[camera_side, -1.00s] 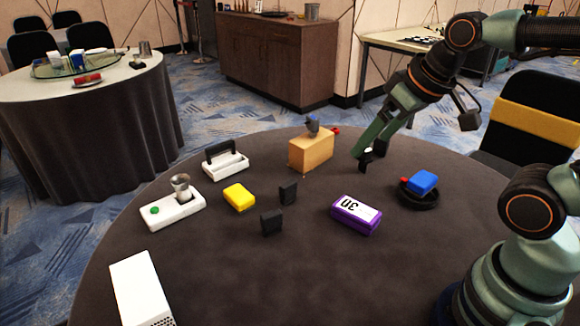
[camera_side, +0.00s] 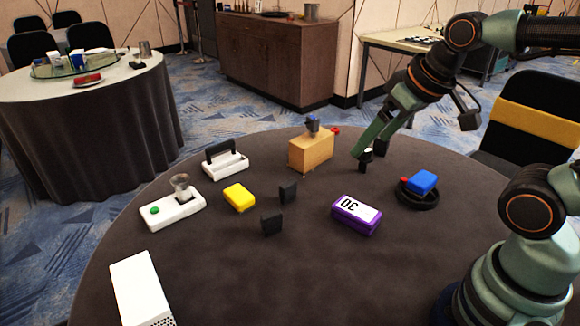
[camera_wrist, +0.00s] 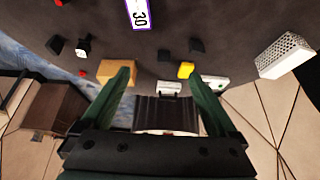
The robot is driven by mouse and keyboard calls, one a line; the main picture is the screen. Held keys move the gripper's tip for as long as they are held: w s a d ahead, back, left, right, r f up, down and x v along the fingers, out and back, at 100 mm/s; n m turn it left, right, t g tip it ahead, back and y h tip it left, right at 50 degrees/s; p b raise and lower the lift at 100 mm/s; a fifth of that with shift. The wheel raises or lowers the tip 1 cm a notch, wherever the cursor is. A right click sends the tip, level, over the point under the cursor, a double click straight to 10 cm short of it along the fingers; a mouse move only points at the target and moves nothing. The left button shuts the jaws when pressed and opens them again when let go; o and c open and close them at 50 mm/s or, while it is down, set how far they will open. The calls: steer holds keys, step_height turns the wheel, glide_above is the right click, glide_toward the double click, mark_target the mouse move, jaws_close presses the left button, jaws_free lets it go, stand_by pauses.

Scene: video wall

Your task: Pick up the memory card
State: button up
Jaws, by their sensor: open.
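My gripper (camera_side: 362,151) is open at the far right part of the round dark table, its fingers slanting down to the left. In the wrist view my open gripper (camera_wrist: 158,74) has nothing between its fingertips. No thing is clearly marked as the memory card. Two thin dark slabs stand in mid-table, one farther back (camera_side: 288,192) and one nearer (camera_side: 272,222). A small black-and-white thing (camera_side: 366,156) is beside the fingertips in the side view. It also shows in the wrist view (camera_wrist: 83,46), outside the fingers. I cannot tell which of these is the card.
A wooden block (camera_side: 312,155) stands left of my gripper. A purple block marked 30 (camera_side: 356,215), a blue block (camera_side: 423,181) on a dark ring, a yellow block (camera_side: 239,197) and white devices surround the slabs. The front middle of the table is clear.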

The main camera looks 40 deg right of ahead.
stand_by(0.4)
steer(key=s+a+f+n+g, duration=0.2)
steer(key=s+a+f+n, duration=0.1)
steer(key=a, duration=0.5)
steer(key=s+a+f+n+g, duration=0.1)
steer(key=s+a+f+n, duration=0.2)
steer(key=a+f+n, duration=0.2)
steer(key=s+a+f+n+g, duration=0.2)
steer(key=s+a+f+n, duration=0.2)
steer(key=a+n, duration=0.4)
steer(key=shift+s+a+g, duration=0.1)
steer(key=shift+a+g, duration=0.2)
steer(key=shift+a, duration=1.75)
steer(key=shift+s+a+f, duration=0.15)
steer(key=shift+s+f, duration=0.05)
steer(key=shift+f, duration=0.15)
step_height(320, 180, down, 6)
steer(key=shift+f, duration=0.15)
steer(key=shift+a+f, duration=0.15)
steer(key=shift+f, duration=1.2)
steer(key=shift+a+f, duration=0.15)
steer(key=shift+f, duration=1.15)
steer(key=c, duration=1.4)
